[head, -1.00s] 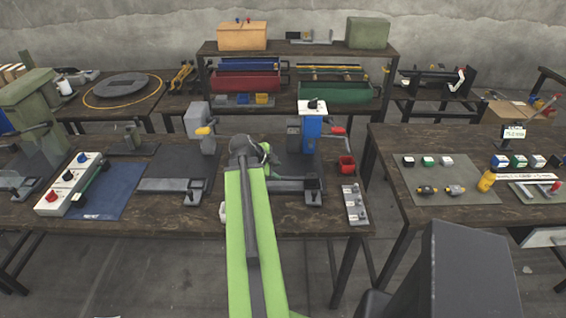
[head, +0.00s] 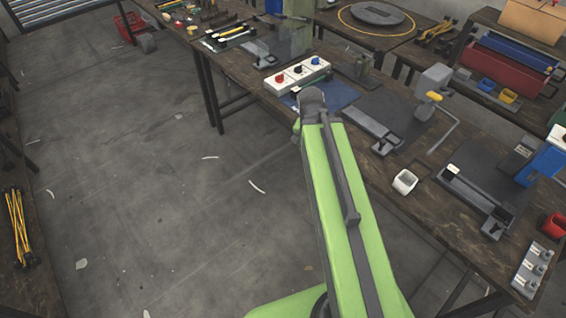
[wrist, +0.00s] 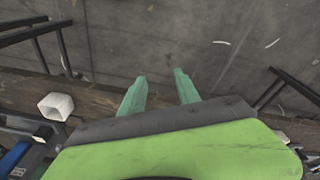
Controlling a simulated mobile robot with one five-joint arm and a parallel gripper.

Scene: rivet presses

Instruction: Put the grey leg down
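My gripper (wrist: 160,88) is open in the wrist view. Its two pale green fingers are apart with nothing between them, over the bench's front edge and the floor. In the head view the fingers are mostly hidden behind my green arm.
A white cup (head: 404,181) stands near the bench's front edge, also in the wrist view (wrist: 56,106). A control box with coloured knobs (head: 297,75) sits on a blue mat (head: 340,94). A red cup (head: 553,225) is far right. Open floor (head: 170,180) lies left.

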